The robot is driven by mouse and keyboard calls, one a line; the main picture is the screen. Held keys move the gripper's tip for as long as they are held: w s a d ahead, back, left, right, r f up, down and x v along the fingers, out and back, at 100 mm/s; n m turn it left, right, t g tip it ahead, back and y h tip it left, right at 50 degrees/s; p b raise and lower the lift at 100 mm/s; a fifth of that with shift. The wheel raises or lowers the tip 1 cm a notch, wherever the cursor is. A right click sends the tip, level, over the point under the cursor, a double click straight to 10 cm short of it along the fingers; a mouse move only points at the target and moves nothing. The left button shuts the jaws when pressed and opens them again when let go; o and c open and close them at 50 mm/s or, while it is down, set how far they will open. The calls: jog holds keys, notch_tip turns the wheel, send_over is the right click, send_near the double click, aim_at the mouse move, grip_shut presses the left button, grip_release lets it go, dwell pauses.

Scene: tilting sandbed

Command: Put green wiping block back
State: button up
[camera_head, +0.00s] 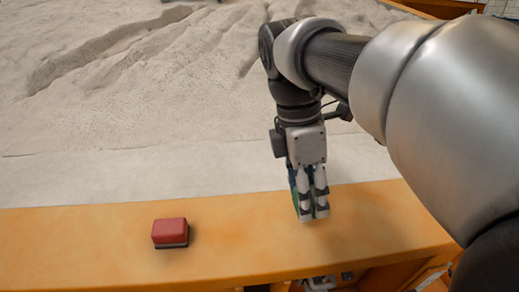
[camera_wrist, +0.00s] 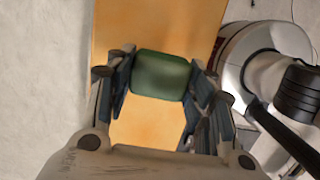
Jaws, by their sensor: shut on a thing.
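The green wiping block (camera_wrist: 161,76) sits between the two fingers of my gripper (camera_wrist: 160,84) in the wrist view, and the fingers are shut on it. In the head view my gripper (camera_head: 313,208) points down over the orange ledge at the front of the sandbed. Only a green sliver of the block (camera_head: 295,200) shows there, behind the fingers. I cannot tell whether the block touches the ledge.
A red block with a dark base (camera_head: 170,232) rests on the orange ledge (camera_head: 90,235), left of my gripper. The ledge between them is clear. Pale sand (camera_head: 130,110) with ridges and grooves lies beyond the ledge.

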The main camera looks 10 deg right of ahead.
jog(key=shift+f, duration=1.75)
jog(key=shift+f+b, duration=0.2)
jog(key=shift+b, duration=0.15)
jog(key=o, duration=1.1)
